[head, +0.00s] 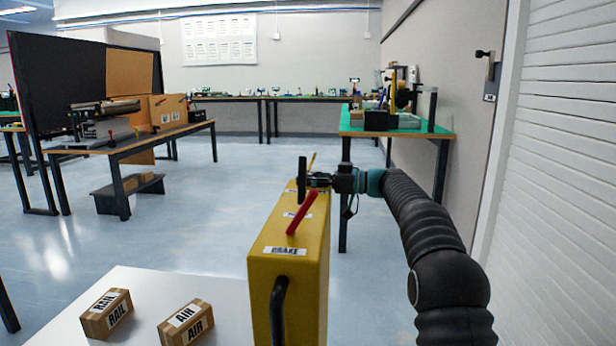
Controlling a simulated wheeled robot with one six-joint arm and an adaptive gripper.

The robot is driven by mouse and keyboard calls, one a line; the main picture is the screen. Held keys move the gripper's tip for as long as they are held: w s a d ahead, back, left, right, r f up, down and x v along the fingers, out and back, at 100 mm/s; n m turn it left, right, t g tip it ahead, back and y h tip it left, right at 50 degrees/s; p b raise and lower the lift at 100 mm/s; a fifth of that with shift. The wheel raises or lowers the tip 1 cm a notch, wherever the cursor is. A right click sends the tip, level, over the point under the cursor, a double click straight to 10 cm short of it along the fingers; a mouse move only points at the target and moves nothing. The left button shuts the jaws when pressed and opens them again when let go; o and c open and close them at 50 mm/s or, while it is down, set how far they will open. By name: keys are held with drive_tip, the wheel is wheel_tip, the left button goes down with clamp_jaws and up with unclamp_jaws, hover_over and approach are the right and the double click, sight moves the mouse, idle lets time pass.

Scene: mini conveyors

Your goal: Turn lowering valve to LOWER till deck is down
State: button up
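A yellow control box (268,278) stands in the lower middle, with several labelled levers or handles. A red lever (302,212) leans up from its top, and a black handle (279,305) is on its near face by a label reading BRAKE (285,250). A thin yellow lever (311,161) shows at the far end, partly behind my gripper. The labels farther back are too small or covered to read, so I cannot tell which lever is the lowering valve. My gripper (304,180) is at the box's far top end; its fingers are too dark to tell open or shut.
A white surface (150,283) at lower left holds cartons marked RAIL (107,314) and AIR (186,322); I cannot tell if it is the deck. A green-topped bench (420,134) stands behind my arm. A ribbed shutter (560,180) closes the right side.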

drive_tip(key=o, duration=1.2)
drive_tip(key=d, duration=0.4)
drive_tip(key=s+d, duration=0.1)
drive_tip(key=d, duration=0.7)
drive_tip(key=shift+s, duration=0.25)
